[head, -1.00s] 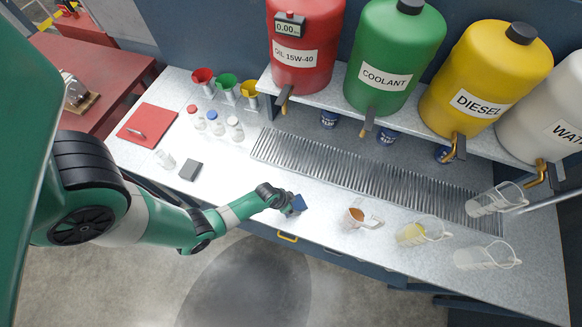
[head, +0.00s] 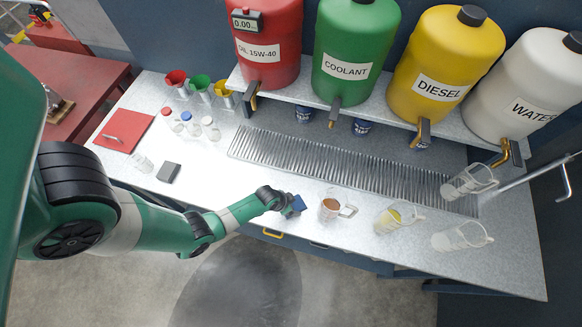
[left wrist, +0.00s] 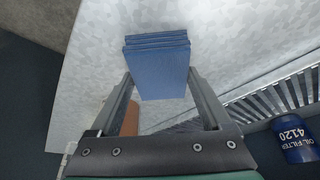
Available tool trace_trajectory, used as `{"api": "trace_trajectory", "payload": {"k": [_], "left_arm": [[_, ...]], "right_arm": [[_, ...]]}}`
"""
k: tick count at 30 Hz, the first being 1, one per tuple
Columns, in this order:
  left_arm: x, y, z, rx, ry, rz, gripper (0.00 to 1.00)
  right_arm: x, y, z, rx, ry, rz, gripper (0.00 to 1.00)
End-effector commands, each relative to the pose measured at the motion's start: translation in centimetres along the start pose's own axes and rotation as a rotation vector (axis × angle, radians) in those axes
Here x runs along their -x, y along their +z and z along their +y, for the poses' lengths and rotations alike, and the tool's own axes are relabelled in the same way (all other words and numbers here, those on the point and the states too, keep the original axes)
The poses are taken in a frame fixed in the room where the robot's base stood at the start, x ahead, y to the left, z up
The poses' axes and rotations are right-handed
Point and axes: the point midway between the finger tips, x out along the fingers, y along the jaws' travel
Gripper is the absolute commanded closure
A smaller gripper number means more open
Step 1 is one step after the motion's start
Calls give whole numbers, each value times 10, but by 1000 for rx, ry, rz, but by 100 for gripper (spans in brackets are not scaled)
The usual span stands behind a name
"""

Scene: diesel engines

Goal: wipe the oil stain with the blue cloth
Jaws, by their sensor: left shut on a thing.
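The blue cloth (head: 298,205) is a folded pad held by my left gripper (head: 288,203) at the front edge of the grey worktop (head: 250,190). In the left wrist view the fingers of my left gripper (left wrist: 162,82) are shut on the cloth (left wrist: 160,70), one on each side. I cannot tell whether the cloth touches the worktop. No oil stain stands out clearly on the worktop; the area under the cloth and gripper is hidden. My right gripper is not in view.
A jug of brown liquid (head: 332,209) stands just right of the cloth. Two more jugs (head: 393,218) (head: 460,236) stand farther right, and another (head: 468,182) behind. A metal grate (head: 340,165) runs behind. A dark grey block (head: 170,172) lies left; worktop between is clear.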

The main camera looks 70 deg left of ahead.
Motion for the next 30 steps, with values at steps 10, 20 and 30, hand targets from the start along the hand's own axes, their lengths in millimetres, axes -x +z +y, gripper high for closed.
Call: {"api": "trace_trajectory", "payload": {"k": [10, 20, 30], "left_arm": [[44, -20, 3, -8, 2, 1, 71], [70, -32, 5, -15, 5, 2, 71], [74, -35, 6, -16, 6, 2, 71]], "right_arm": [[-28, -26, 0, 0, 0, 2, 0], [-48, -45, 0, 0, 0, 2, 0], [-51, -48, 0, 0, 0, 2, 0]]}}
